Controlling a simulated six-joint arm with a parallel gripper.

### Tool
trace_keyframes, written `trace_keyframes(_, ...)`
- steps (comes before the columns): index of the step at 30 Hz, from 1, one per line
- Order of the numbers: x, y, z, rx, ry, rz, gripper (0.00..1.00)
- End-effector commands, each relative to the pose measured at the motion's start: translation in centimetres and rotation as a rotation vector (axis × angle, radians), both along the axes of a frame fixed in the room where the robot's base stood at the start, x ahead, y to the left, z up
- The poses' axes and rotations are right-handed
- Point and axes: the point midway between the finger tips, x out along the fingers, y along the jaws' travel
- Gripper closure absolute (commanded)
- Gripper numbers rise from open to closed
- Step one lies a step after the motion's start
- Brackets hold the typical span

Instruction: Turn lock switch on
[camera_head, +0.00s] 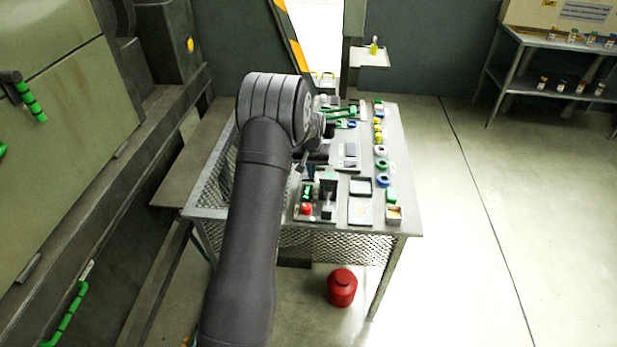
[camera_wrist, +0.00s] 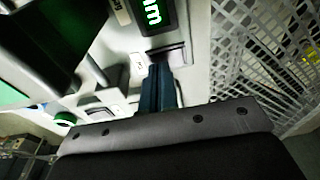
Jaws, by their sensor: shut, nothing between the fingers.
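A small control panel (camera_head: 316,212) lies at the near end of the metal table, with a red button (camera_head: 305,209), a green-lit part (camera_head: 307,191) and black parts on it. I cannot tell for certain which part is the lock switch. My gripper (camera_head: 311,172) is over the far edge of this panel, partly hidden by my arm. In the wrist view, my gripper's dark blue fingers (camera_wrist: 158,80) are together and empty. Their tips are close to a dark rectangular fitting (camera_wrist: 174,54) on a pale surface; I cannot tell if they touch. A green-lit display (camera_wrist: 150,14) is beside it.
The table (camera_head: 408,222) holds trays, rings and several coloured small parts to the right of the panel. Wire mesh (camera_wrist: 262,62) runs along the table's side. A red canister (camera_head: 342,287) stands on the floor below. The floor to the right is clear.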

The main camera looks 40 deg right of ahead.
Motion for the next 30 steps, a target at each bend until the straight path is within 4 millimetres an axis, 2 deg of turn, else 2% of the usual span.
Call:
trace_keyframes(13,0.0,0.0,-0.3,0.0,0.0,0.0,1.0)
trace_keyframes(30,0.0,0.0,4.2,-0.001,-0.001,0.0,1.0)
